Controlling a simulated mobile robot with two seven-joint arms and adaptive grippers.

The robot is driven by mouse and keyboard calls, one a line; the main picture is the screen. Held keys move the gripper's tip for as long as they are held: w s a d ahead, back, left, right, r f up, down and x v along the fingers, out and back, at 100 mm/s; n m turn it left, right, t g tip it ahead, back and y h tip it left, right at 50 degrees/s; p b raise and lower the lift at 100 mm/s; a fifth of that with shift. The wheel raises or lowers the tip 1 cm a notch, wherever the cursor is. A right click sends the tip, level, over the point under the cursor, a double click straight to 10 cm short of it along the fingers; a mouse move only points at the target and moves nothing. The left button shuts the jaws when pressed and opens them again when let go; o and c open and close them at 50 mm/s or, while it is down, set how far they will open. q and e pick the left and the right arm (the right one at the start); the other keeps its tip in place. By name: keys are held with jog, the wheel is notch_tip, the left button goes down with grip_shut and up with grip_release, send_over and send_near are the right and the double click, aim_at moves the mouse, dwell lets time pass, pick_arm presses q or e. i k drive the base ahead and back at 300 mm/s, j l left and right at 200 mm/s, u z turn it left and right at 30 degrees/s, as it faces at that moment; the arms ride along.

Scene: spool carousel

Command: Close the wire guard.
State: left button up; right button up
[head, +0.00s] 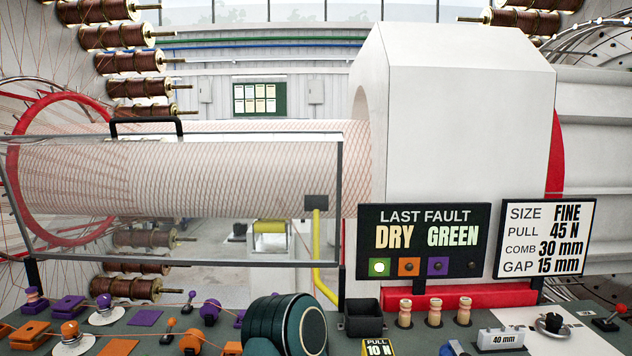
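The wire guard is a clear panel in a thin dark frame (190,264), with a black handle (147,120) on its top edge. It stands in front of the mesh-like tube of wires, which shows through it. Its lower corners are near dark posts on the console. From this one view I cannot tell how far it is tilted from the tube. A dark box (316,202) on a yellow pipe (318,255) shows by the guard's right end. Neither of my grippers is in view, and nothing is seen touching the handle.
A white housing (455,130) stands right of the guard. A fault sign (424,242) and a settings sign (545,238) stand before it. A dark green ribbed body (285,325), wooden pegs (434,311) and several small orange and purple parts crowd the console. Wire spools (128,62) hang behind.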

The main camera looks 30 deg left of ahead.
aim_at(113, 136)
jog(key=u, duration=2.2)
jog(key=j, duration=0.2)
